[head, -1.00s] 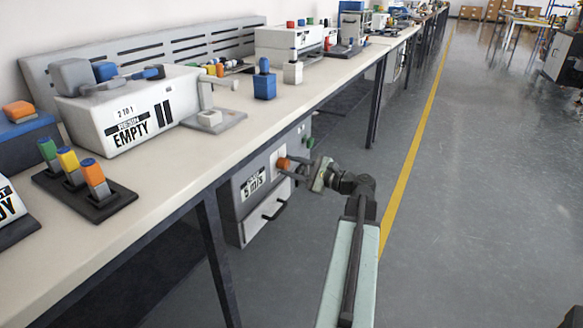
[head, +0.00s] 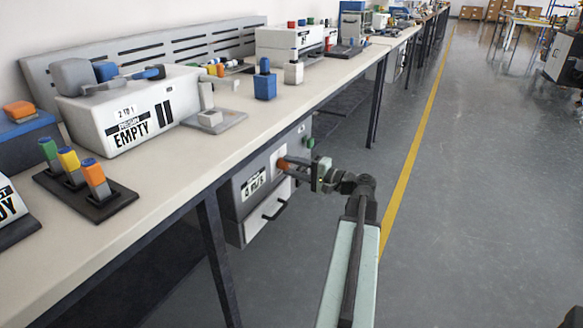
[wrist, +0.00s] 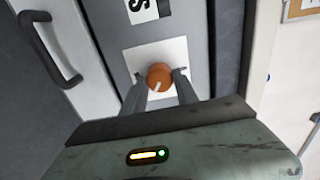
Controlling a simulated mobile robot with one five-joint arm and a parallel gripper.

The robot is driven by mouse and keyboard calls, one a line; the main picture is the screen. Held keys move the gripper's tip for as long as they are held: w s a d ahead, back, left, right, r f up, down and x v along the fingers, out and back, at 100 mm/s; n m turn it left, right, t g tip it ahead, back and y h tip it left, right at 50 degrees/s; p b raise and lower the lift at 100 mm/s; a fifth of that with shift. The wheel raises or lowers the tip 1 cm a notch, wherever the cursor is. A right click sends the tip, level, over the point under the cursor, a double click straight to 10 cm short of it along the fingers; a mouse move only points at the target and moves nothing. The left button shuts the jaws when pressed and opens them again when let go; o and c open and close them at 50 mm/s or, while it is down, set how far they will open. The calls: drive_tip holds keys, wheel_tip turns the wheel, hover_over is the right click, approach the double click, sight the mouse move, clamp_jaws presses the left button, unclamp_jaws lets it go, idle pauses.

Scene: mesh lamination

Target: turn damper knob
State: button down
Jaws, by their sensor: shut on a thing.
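The damper knob (wrist: 159,76) is orange with a pale pointer line, on a white square plate (wrist: 143,54) on a grey cabinet front. In the head view the knob (head: 282,164) sits on the cabinet under the bench, beside a label (head: 254,184) that appears to read 4 m/s. My gripper (wrist: 158,82) is shut on the knob, one finger at each side. In the head view my gripper (head: 292,165) reaches the knob from the right. In the wrist view the pointer line slants toward the lower left.
A green knob (head: 310,143) is on the cabinet farther back. A drawer-like panel with a black handle (head: 275,208) is below. The bench top (head: 190,160) overhangs the cabinet, with a leg (head: 218,255) in front.

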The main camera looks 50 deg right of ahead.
drive_tip(key=n, duration=0.4)
drive_tip(key=shift+s, duration=0.1)
drive_tip(key=shift+n, duration=2.1)
drive_tip(key=c, duration=0.9)
unclamp_jaws()
drive_tip(key=shift+c, duration=0.2)
drive_tip(key=v, duration=0.7)
drive_tip(key=shift+s, duration=0.4)
